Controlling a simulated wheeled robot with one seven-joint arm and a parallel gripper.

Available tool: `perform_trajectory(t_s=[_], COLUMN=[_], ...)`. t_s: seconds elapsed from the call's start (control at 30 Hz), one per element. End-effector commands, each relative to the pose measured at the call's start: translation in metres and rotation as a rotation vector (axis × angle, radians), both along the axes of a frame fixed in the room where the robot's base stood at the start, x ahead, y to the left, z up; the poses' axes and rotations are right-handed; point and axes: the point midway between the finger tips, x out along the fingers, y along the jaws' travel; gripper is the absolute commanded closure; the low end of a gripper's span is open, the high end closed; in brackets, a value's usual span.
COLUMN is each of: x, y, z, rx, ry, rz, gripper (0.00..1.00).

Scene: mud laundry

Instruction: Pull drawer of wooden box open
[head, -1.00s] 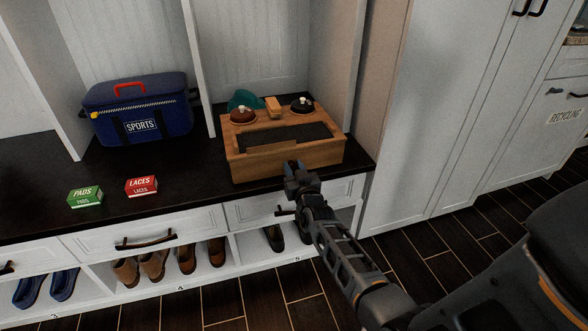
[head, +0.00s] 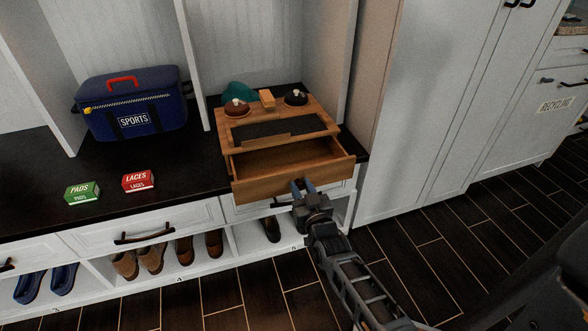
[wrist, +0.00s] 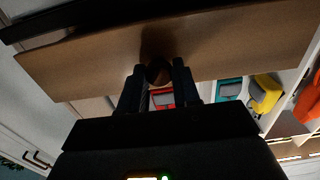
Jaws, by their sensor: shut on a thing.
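The wooden box (head: 229,142) stands on the dark bench top at the right of the cubby. Its drawer (head: 292,176) is pulled well out toward me, and the inside I can see looks empty. My gripper (head: 303,186) is at the middle of the drawer front. The fingers are shut on the knob. In the head view the knob is hidden by the fingers.
Two round lidded items and a small tan block (head: 267,98) sit on the box top. A blue sports bag (head: 133,104), a green pads box (head: 82,192) and a red laces box (head: 138,181) are on the bench to the left. Shoes fill cubbies below. The floor is clear.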

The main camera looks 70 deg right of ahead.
Motion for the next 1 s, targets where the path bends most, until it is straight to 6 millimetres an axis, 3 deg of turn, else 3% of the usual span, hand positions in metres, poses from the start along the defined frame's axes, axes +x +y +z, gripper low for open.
perform_trajectory(t_s=[0.1, 0.3, 0.8, 0.83, 1.0], x=[-0.019, -0.038, -0.045, -0.045, -0.045], y=[0.022, 0.044, 0.052, 0.052, 0.052], z=[0.002, 0.001, 0.001, 0.001, 0.000], rx=[0.003, 0.001, -0.001, -0.001, 0.000], ry=[0.001, 0.000, -0.002, -0.002, -0.001], rz=[0.001, 0.000, -0.001, -0.001, -0.001], gripper=[1.00, 1.00, 1.00, 0.68, 0.52])
